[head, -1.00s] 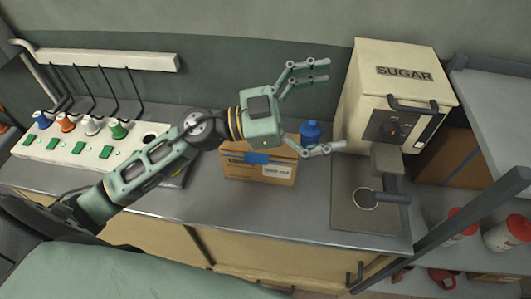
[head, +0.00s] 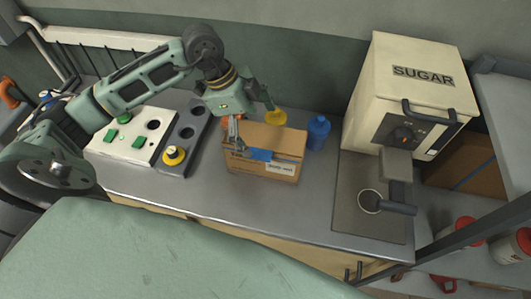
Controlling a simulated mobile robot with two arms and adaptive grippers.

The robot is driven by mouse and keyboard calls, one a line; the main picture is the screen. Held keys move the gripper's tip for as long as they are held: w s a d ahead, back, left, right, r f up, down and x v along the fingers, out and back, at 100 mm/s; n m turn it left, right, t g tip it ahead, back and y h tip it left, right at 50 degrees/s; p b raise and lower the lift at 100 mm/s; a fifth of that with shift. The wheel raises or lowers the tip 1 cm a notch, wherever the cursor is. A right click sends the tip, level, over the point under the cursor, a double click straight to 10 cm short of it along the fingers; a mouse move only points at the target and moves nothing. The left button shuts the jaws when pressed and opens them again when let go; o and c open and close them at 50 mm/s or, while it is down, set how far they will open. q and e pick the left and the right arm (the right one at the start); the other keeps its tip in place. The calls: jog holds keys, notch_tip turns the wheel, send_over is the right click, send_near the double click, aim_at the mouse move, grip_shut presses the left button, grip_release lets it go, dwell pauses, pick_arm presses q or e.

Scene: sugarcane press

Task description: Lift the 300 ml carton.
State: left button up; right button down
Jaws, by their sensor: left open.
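The carton (head: 233,162) is a brown cardboard box with blue tape and a white label on its front. It stands upright on the grey counter in the head view; the label print is too small to read surely. My left gripper (head: 253,126) is open and points down at the carton's left part, one finger in front near its upper left edge and the other towards the back. I cannot tell whether either finger touches the carton. My right gripper is not in view.
A blue bottle (head: 318,132) stands close at the carton's right. A yellow item (head: 276,117) shows just behind the carton. The sugar machine (head: 408,80) is on the right. Counter in front is clear.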

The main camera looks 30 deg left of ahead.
aim_at(263, 140)
pick_arm(q)
jog(key=x, duration=0.2)
jog(key=p+x, duration=0.1)
jog(key=shift+d+f, duration=0.2)
jog(key=shift+d, duration=0.3)
jog(key=shift+d+f, duration=0.15)
jog(key=shift+f, duration=0.35)
jog(key=c, duration=1)
jog(key=shift+r, duration=0.1)
